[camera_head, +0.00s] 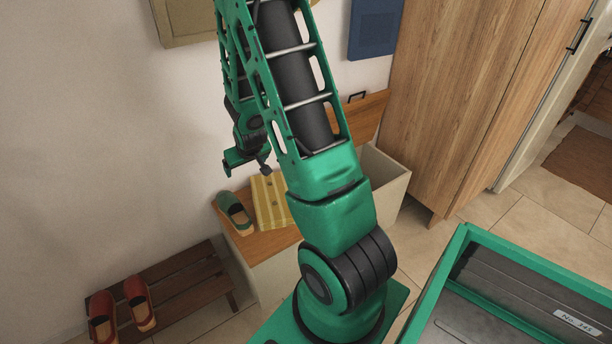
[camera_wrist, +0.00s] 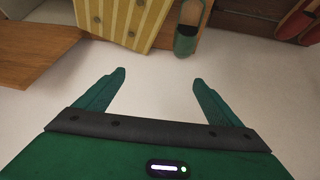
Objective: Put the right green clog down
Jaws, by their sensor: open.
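One green clog (camera_head: 235,214) sits on the wooden top of a low white cabinet, left of a yellow striped box. In the wrist view the clog (camera_wrist: 185,44) shows at the top, beyond my fingertips and apart from them. I cannot tell whether it is a right or a left clog, and no second green clog shows. My gripper (camera_wrist: 158,77) is open, with nothing between its fingers. In the head view my gripper (camera_head: 247,166) is in front of the wall, above the cabinet.
The yellow striped box (camera_head: 268,197) stands beside the clog on the cabinet top (camera_head: 262,243). Red clogs (camera_head: 138,302) rest on a dark slatted rack (camera_head: 187,286) at lower left. A tall wooden wardrobe (camera_head: 455,90) stands at right. An open compartment (camera_head: 385,176) shows behind my arm.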

